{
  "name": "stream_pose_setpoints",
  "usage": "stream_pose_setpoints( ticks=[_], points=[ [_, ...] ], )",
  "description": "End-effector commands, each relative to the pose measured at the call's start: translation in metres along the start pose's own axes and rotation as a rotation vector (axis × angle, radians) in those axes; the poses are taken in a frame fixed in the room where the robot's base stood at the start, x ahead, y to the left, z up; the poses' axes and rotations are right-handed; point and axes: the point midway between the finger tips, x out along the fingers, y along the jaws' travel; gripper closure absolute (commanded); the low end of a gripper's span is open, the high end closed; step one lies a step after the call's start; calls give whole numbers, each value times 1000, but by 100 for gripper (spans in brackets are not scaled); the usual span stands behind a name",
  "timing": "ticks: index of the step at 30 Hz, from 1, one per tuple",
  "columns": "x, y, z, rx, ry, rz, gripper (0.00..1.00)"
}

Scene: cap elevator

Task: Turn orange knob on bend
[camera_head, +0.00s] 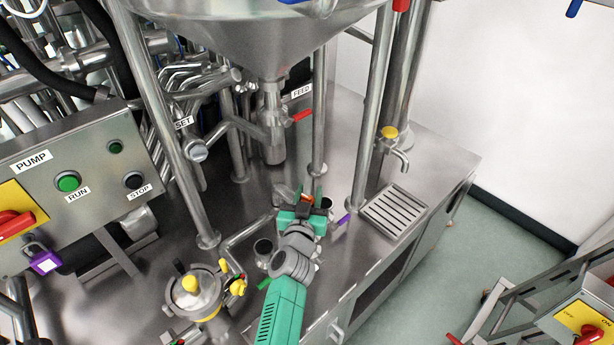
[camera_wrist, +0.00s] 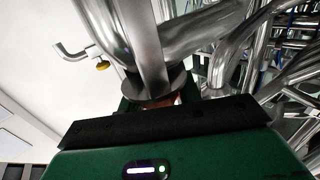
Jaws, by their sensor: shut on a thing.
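The orange knob (camera_head: 305,198) shows as a small orange patch by the pipe bend, at the foot of the tank legs in the head view. My gripper (camera_head: 303,206), green and grey, reaches up to it from below and is shut on it. Most of the knob is hidden by the gripper. In the wrist view, my gripper's green and black body fills the bottom. A small reddish-orange bit (camera_wrist: 180,100) shows just above it, below a round metal flange (camera_wrist: 158,88). The knob's turn angle cannot be told.
A steel leg (camera_head: 318,140) stands close behind my gripper. A purple handle (camera_head: 343,219) and a drain grate (camera_head: 394,211) lie to its right. A lidded canister (camera_head: 193,294) with a yellow knob stands to the lower left. The hopper (camera_head: 250,25) hangs above.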

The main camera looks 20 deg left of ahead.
Motion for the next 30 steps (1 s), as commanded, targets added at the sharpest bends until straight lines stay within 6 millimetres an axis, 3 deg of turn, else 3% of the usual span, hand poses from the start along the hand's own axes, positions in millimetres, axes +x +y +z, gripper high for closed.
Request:
stream_pose_setpoints(
  ticks=[1, 15, 30],
  points=[
    [0, -3, -13, 5, -4, 38, 89],
    [0, 6, 2, 5, 0, 383, 89],
    [-2, 10, 0, 1, 0, 502, 89]
  ],
)
